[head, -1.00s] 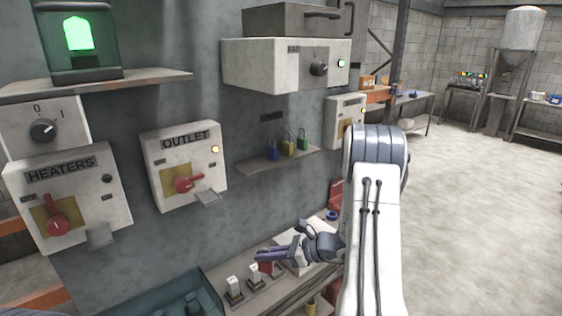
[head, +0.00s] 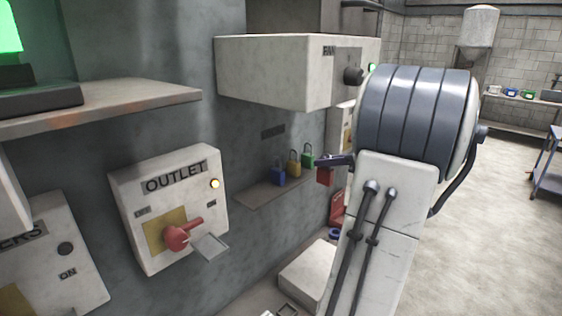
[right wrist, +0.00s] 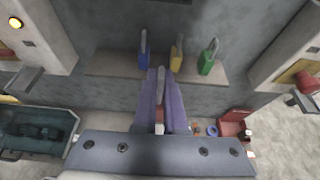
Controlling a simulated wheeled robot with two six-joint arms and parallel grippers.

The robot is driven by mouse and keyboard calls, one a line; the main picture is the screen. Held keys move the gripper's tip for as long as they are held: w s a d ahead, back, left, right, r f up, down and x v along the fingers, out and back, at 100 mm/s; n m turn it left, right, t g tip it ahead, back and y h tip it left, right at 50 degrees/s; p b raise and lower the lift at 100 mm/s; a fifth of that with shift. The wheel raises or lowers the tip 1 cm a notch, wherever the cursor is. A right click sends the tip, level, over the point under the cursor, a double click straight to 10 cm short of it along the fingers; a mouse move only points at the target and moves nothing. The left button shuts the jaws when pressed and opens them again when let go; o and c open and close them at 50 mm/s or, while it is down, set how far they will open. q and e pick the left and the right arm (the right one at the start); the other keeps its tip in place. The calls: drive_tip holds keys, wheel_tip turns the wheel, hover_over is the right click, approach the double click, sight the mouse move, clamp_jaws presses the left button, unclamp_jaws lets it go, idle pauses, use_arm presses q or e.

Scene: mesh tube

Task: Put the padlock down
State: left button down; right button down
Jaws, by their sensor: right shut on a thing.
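A small wall shelf (head: 250,195) holds a blue padlock (head: 278,176), a yellow padlock (head: 293,166) and a green padlock (head: 308,157) in a row. My left gripper is out of view.
The OUTLET box (head: 168,205) with its red handle (head: 183,234) is on the wall left of the shelf. The FAN box (head: 290,75) juts out above the shelf. A white block (head: 308,272) and a bench lie below.

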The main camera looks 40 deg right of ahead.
drive_tip(key=w+p, duration=0.1)
drive_tip(key=w, duration=0.3)
drive_tip(key=w+p, duration=0.1)
drive_tip(key=w, duration=0.4)
drive_tip(key=w+a+p, duration=0.1)
drive_tip(key=w+p, duration=0.1)
drive_tip(key=w, duration=0.2)
drive_tip(key=shift+w+f, duration=0.35)
wheel_tip(320, 180, down, 2)
drive_tip(key=shift+s+d+f+p, duration=0.1)
drive_tip(key=shift+f+p, duration=0.05)
drive_tip(key=shift+p, duration=0.3)
drive_tip(key=shift+f, duration=0.25)
drive_tip(key=shift+f, duration=0.1)
drive_tip(key=shift+f, duration=0.15)
drive_tip(key=c, duration=1.3)
unclamp_jaws()
drive_tip(key=shift+o, duration=0.2)
